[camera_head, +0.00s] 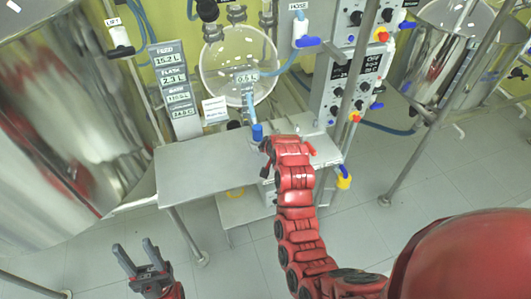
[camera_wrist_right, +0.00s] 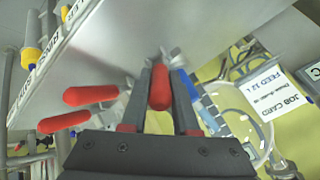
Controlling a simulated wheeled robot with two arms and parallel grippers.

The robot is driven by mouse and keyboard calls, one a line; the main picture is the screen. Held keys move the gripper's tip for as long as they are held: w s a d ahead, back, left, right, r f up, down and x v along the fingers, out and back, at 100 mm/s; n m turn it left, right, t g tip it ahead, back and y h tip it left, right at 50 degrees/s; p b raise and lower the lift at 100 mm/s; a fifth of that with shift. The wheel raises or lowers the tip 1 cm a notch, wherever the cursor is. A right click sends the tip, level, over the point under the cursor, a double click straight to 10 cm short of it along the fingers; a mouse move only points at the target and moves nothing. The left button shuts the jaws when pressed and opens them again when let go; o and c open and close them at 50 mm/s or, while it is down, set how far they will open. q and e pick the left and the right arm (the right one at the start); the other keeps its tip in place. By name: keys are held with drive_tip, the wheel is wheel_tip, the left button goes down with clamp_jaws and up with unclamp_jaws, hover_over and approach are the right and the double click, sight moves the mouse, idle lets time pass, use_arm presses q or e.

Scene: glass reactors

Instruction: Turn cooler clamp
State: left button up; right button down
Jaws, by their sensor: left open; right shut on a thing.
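In the right wrist view, a red clamp handle (camera_wrist_right: 159,90) stands between the two dark fingers of my right gripper (camera_wrist_right: 158,105), which is shut on it. Two more red handles, an upper one (camera_wrist_right: 91,95) and a lower one (camera_wrist_right: 64,122), lie to the left, outside the fingers. The clamp body behind the fingers is mostly hidden. In the head view my red right arm reaches up to the steel bench edge and hides its gripper and the clamp. My left gripper (camera_head: 138,257) is open and empty at the lower left, over the floor.
A steel bench (camera_head: 205,175) stands in the middle, with a round glass vessel (camera_head: 237,65) behind it. A control panel (camera_head: 350,80) is at the right of the vessel. Large steel tanks stand at left (camera_head: 65,110) and right (camera_head: 437,55). Floor in front is clear.

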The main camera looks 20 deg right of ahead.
drive_tip(key=f+t+b, duration=0.1)
drive_tip(key=b, duration=0.2)
drive_tip(key=s+f+t+b, duration=0.1)
drive_tip(key=t+b, duration=0.1)
drive_tip(key=b, duration=0.1)
drive_tip(key=s+f+t+b, duration=0.1)
drive_tip(key=t+b, duration=0.1)
drive_tip(key=b, duration=0.1)
drive_tip(key=shift+f, duration=0.2)
drive_tip(key=shift+t+b, duration=0.5)
drive_tip(key=shift+b, duration=0.15)
drive_tip(key=shift+s+r+t+b, duration=0.1)
drive_tip(key=shift+t+b, duration=0.2)
drive_tip(key=shift+b, duration=0.05)
drive_tip(key=c, duration=1.1)
unclamp_jaws()
drive_tip(key=o, duration=0.4)
drive_tip(key=shift+w, duration=0.2)
drive_tip(key=shift+s, duration=0.1)
